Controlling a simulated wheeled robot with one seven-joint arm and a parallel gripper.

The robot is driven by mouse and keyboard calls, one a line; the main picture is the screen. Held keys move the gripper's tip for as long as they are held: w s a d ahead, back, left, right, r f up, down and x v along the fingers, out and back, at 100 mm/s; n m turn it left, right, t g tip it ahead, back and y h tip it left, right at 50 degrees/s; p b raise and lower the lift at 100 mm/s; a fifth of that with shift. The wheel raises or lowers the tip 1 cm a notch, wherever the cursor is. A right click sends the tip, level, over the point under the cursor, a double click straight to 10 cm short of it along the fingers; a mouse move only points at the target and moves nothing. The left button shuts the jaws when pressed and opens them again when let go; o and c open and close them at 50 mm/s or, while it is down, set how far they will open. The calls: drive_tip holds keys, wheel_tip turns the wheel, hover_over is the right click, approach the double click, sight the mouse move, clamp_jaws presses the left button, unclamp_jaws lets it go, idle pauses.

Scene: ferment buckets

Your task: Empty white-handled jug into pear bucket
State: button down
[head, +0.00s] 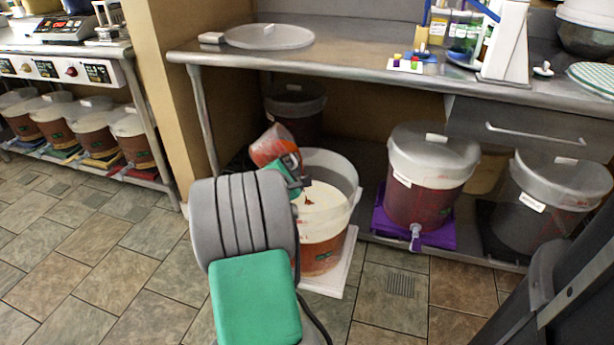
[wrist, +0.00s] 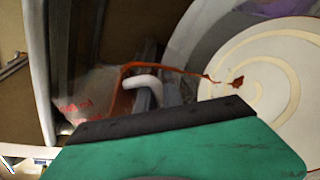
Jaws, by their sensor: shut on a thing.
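The jug (head: 270,147) is clear, holds reddish liquid, and is tilted over the left rim of the open bucket (head: 322,255). My gripper (head: 290,172) is shut on its white handle (wrist: 143,83). In the wrist view the jug (wrist: 85,95) lies on its side, and a thin red-brown stream (wrist: 185,73) runs from it towards a red-brown spot on the pale, swirled surface (wrist: 268,75) in the bucket. The bucket has no lid and stands on a white board on the floor. I cannot read a pear mark on it. My arm hides part of its left side.
A lidded bucket (head: 425,185) with a tap stands on a purple base to the right. Another lidded bucket (head: 545,205) is further right, and a dark one (head: 295,112) is behind. The steel table (head: 350,65) overhangs the bucket area. Floor at the left is clear.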

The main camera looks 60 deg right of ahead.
drive_tip(key=shift+w+a+r+m+t, duration=0.3)
drive_tip(key=shift+w+m, duration=0.15)
drive_tip(key=shift+m, duration=0.25)
idle(1.2)
drive_tip(key=shift+w+a+f+m+t+b, duration=0.1)
drive_tip(key=shift+w+f+m+t+b, duration=0.25)
drive_tip(key=shift+f+m, duration=0.3)
idle(1.2)
drive_tip(key=shift+s+r+m+y+p, duration=0.1)
drive_tip(key=shift+s+m+y+p, duration=0.2)
drive_tip(key=shift+y+p, duration=0.1)
idle(0.5)
drive_tip(key=shift+w+a+r+t, duration=0.1)
drive_tip(key=shift+a+t, duration=0.05)
drive_tip(key=shift+t, duration=0.1)
drive_tip(key=shift+a+m, duration=0.15)
drive_tip(key=shift+m, duration=0.1)
drive_tip(key=shift+w+a+f+m+t, duration=0.2)
drive_tip(key=shift+w+f+m+t, duration=0.2)
drive_tip(key=shift+f+m, duration=0.25)
idle(0.7)
drive_tip(key=shift+w+r+m, duration=0.1)
drive_tip(key=shift+r+m, duration=0.15)
drive_tip(key=shift+m, duration=0.1)
idle(0.4)
